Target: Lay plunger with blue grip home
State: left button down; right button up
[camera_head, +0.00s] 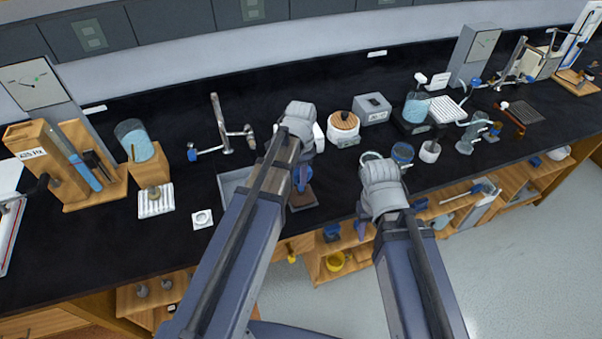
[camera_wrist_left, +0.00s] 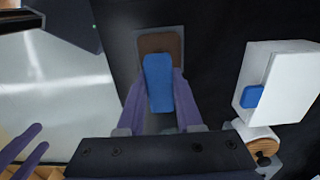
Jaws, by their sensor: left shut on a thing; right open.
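My left gripper (camera_wrist_left: 158,98) is shut on the blue grip (camera_wrist_left: 158,78) of the plunger, with one purple finger on each side. The rest of the plunger is hidden under the grip. The grip is over a brown pad with a grey border (camera_wrist_left: 160,42), also in the head view (camera_head: 302,199) near the bench's front edge. I cannot tell whether the plunger touches the pad. My right gripper (camera_head: 362,222) is open near the front edge, to the right, with nothing seen in it. Its purple fingers also show in the left wrist view (camera_wrist_left: 26,148).
A white box with a blue knob (camera_wrist_left: 278,82) stands close beside the left gripper. A grey sink-like tray (camera_head: 232,184) lies left of it. A wooden block stand (camera_head: 48,160), a metal stand (camera_head: 220,125) and a wood-topped round device (camera_head: 343,125) stand around.

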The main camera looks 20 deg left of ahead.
pick_arm(q)
jog(key=shift+f, duration=0.25)
jog(key=shift+c, duration=2.4)
grip_release()
jog(key=shift+r, duration=0.15)
notch_tip(320, 180, up, 8)
jog(key=p, duration=0.7)
jog(key=shift+p, duration=0.3)
jog(key=shift+f, duration=0.2)
